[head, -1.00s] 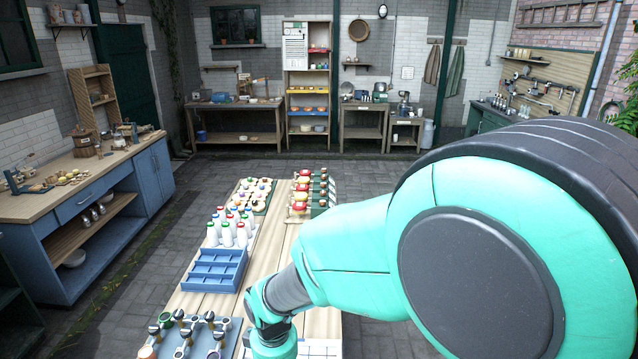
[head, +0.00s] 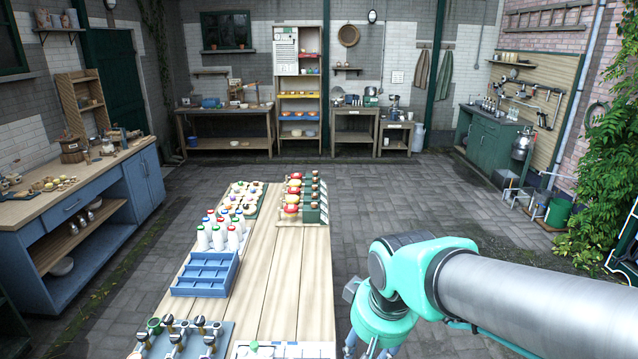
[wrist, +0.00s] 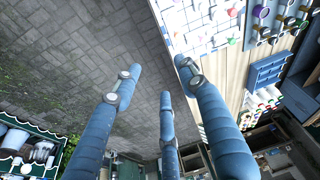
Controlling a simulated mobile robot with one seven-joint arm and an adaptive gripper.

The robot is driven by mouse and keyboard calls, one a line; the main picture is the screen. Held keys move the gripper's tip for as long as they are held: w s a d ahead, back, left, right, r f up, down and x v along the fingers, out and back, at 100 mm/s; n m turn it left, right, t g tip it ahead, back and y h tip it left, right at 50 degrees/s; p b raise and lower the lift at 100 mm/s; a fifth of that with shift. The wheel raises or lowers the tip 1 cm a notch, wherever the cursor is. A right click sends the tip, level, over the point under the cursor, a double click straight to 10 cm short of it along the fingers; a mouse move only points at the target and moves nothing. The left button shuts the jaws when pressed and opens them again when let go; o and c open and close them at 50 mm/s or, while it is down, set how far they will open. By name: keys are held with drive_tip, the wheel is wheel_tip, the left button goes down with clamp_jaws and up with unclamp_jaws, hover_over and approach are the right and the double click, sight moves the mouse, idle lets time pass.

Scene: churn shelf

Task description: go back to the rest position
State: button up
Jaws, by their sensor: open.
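My gripper (head: 364,350) is at the right side of the long wooden table in the head view, partly cut off by the bottom edge. In the wrist view its blue fingers (wrist: 160,95) are spread apart with nothing between them. Paving shows behind them, with the table's edge to their right. My teal and grey arm reaches in from the right of the head view.
The wooden table (head: 284,262) bears a blue divided tray (head: 205,274), white bottles (head: 218,238), a grey rack of knobbed pieces (head: 182,340) and green-and-red stands (head: 312,200). A blue workbench (head: 85,215) stands left. Paved floor (head: 430,200) right of the table is clear.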

drive_tip(key=s+d+r+m+t+b, duration=0.1)
drive_tip(key=s+d+r+m, duration=0.3)
drive_tip(key=s+d, duration=0.7)
drive_tip(key=shift+s+d+r+t+h+b, duration=0.3)
drive_tip(key=shift+d+r+t+h+b, duration=0.1)
drive_tip(key=shift+r+t, duration=0.4)
idle(1.5)
